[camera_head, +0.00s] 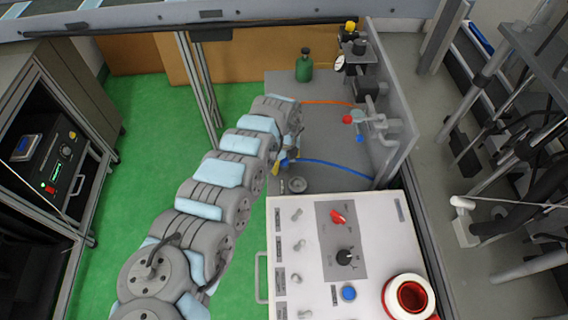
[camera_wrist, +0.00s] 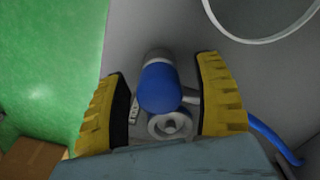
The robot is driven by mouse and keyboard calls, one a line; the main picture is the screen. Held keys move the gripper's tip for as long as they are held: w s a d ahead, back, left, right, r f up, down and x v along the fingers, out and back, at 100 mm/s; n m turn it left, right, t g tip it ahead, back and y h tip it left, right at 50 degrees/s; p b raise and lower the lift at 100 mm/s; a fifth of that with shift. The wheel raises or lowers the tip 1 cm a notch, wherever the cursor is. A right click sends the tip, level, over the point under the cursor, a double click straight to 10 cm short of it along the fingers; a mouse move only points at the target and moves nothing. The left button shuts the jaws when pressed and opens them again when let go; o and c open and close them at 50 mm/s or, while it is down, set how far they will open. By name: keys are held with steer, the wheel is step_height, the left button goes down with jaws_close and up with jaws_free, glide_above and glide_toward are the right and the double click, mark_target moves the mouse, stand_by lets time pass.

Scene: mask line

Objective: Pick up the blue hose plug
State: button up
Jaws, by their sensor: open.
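The blue hose plug (camera_wrist: 158,88) shows in the wrist view as a rounded blue body with a grey end. It lies between the two yellow fingers of my gripper (camera_wrist: 161,72). The gripper is open, with a visible gap to the plug on each side. In the head view my gripper (camera_head: 280,167) is at the left edge of the grey worktop, and the plug is mostly hidden there by my arm. A blue hose (camera_head: 335,168) runs right from this spot, and it also shows in the wrist view (camera_wrist: 275,139).
The grey worktop (camera_head: 325,130) holds a green bottle (camera_head: 304,68), an orange hose (camera_head: 328,102) and valve fittings (camera_head: 362,125). Green floor (camera_head: 140,135) lies left.

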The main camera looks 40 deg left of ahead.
steer(key=shift+f, duration=0.55)
steer(key=shift+a, duration=0.1)
jaws_close()
steer(key=shift+r, duration=0.1)
